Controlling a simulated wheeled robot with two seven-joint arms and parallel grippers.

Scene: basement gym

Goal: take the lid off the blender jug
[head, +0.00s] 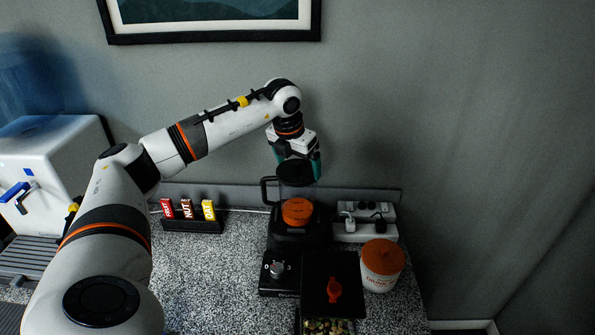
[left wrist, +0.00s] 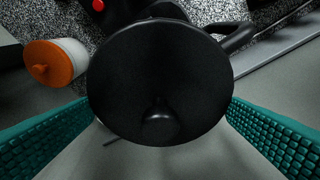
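The blender jug (head: 281,192) stands on its black base, with its handle on the left and an orange patch low on it. Its round black lid (head: 296,172) is on top. In the left wrist view the lid (left wrist: 160,70) fills the middle, with a small knob near its lower edge. My left gripper (head: 299,164) points down at the lid from above. Its teal fingers are spread wide, one on each side of the lid; whether they touch the rim I cannot tell. The tips are partly hidden by the lid. My right gripper is out of view.
A white canister with an orange lid (head: 382,262) stands right of the blender. A power strip (head: 365,228) is behind it. A bar rack (head: 192,225) is at the left. A dark tray with a red item (head: 334,290) is in front. Speckled counter (head: 205,280) is clear at front left.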

